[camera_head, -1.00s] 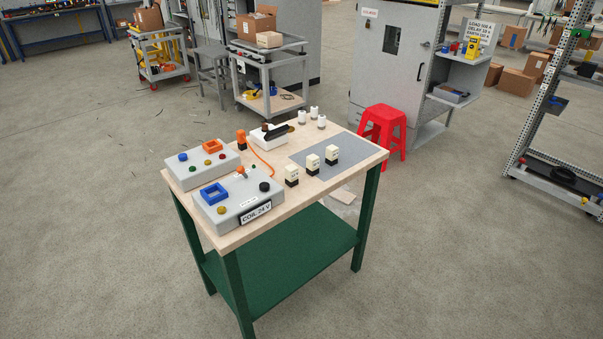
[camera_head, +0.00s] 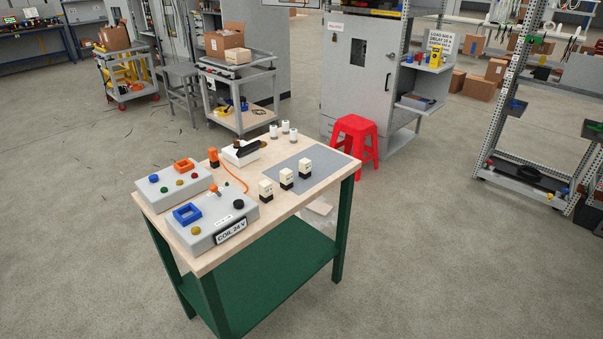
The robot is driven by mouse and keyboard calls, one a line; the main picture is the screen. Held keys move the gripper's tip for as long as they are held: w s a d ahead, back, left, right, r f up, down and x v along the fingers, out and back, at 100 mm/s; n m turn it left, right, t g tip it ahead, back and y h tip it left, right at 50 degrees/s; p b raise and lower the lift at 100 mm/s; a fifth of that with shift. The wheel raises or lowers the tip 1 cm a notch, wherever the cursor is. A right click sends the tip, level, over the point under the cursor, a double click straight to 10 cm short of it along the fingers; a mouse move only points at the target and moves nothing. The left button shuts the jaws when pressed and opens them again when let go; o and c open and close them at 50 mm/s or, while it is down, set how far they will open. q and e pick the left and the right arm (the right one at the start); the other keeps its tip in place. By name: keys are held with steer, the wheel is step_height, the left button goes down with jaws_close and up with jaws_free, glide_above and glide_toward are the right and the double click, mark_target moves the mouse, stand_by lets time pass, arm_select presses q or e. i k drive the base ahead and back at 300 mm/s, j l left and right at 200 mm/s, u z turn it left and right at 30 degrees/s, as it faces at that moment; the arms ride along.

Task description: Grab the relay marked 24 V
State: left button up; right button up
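Three cream relays with black bases stand upright in a row on the workbench (camera_head: 240,229): a near one (camera_head: 266,191), a middle one (camera_head: 287,179) and a far one (camera_head: 305,167). The far two are on or at the edge of a grey mat (camera_head: 311,158). Their markings are too small to read, so I cannot tell which is marked 24 V. A grey box with a "COIL 24 V" label (camera_head: 231,231) sits at the bench's near left. Neither of my grippers is in view.
A second grey control box (camera_head: 151,187), an orange-cabled probe (camera_head: 213,157), a white block with a dark top (camera_head: 239,152) and several white cylinders (camera_head: 286,127) share the bench. A red stool (camera_head: 355,139) stands behind it. Floor in front and right is clear.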

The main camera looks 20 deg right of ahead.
mark_target(304, 165)
steer(key=i+j, duration=0.2)
steer(key=i, duration=0.3)
steer(key=i+j+z, duration=0.15)
steer(key=i+z, duration=0.15)
steer(key=z, duration=0.15)
steer(key=i+j+z, duration=0.25)
steer(key=z, duration=0.25)
